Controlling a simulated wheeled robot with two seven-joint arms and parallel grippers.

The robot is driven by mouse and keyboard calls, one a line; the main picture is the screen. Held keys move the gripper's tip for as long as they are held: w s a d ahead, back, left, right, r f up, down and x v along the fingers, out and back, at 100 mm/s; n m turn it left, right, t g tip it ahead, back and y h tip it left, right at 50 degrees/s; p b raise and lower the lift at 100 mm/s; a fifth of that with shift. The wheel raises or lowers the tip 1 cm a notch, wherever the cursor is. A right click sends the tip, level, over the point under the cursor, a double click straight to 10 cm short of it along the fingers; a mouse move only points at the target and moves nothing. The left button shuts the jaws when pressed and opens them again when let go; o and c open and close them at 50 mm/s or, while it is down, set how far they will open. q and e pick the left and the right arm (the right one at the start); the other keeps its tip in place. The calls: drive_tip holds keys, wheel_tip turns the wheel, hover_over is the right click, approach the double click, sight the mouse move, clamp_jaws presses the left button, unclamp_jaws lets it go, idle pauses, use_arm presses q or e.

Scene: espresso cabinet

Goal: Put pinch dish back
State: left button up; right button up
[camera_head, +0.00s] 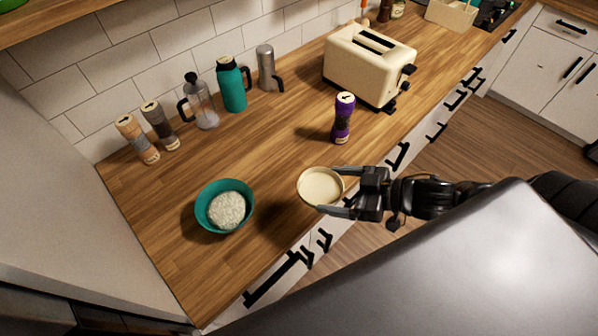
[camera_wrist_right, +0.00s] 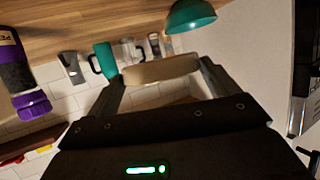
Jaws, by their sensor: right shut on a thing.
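The pinch dish (camera_head: 321,187) is a small, shallow cream-coloured bowl near the front edge of the wooden counter. My right gripper (camera_head: 333,190) comes in from the right and is shut on the dish, with one finger on either side of it. In the right wrist view the dish (camera_wrist_right: 160,70) shows edge-on between the two fingers. I cannot tell whether the dish touches the counter. Its inside looks plain and empty in the head view. My left gripper is not in view.
A teal bowl (camera_head: 224,206) with white grainy contents stands left of the dish. A purple grinder (camera_head: 343,118) stands behind it, and a cream toaster (camera_head: 368,64) farther back. Counter between is clear.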

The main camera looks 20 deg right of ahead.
sight(303, 195)
drive_tip(key=a, duration=0.1)
drive_tip(key=a+p, duration=0.1)
drive_tip(key=a, duration=0.1)
drive_tip(key=shift+w+a+r, duration=0.2)
drive_tip(key=shift+a+r, duration=0.05)
drive_tip(key=shift+r, duration=0.1)
drive_tip(key=shift+a+p, duration=0.6)
drive_tip(key=shift+a, duration=0.35)
drive_tip(key=shift+w, duration=0.1)
